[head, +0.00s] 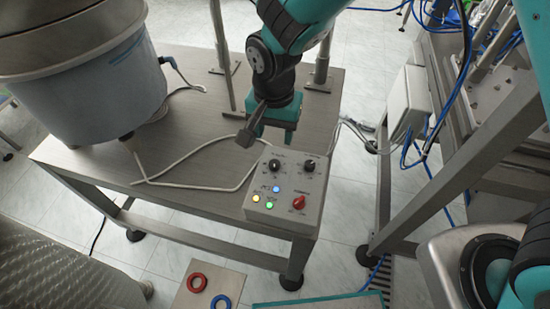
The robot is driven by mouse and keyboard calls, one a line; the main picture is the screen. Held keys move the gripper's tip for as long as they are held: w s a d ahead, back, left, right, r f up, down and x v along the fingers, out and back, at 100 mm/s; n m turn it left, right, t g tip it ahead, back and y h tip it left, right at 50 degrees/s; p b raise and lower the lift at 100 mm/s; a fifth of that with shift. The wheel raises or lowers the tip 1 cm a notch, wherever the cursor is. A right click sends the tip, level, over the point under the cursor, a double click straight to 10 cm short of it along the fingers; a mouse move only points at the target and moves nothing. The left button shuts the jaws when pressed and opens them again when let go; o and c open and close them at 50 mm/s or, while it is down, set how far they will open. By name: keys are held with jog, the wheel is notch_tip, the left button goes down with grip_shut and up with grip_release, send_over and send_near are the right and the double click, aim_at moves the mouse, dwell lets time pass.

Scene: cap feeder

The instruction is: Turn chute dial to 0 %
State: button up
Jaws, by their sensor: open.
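A grey control box (249,212) sits near the front right of the metal table. Its sloped top has two black dials, a left dial (274,165) and a right dial (309,165), with white marks around them. The labels are too small to read, so I cannot tell which one is the chute dial or its setting. My gripper (246,135) is open and empty. It hangs above the table just behind and left of the box, apart from both dials. Only part of its fingers shows clearly.
The box also carries a red switch (299,203) and several lit lamps. A large feeder bowl (105,95) stands at the table's left. A pale cable (190,184) loops over the table left of the box. Metal posts stand behind my gripper, and a metal frame (480,145) stands at right.

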aim_at(275, 163)
notch_tip(275, 163, down, 11)
jog(key=shift+r+p, duration=0.15)
jog(key=shift+p, duration=0.2)
jog(key=c, duration=0.9)
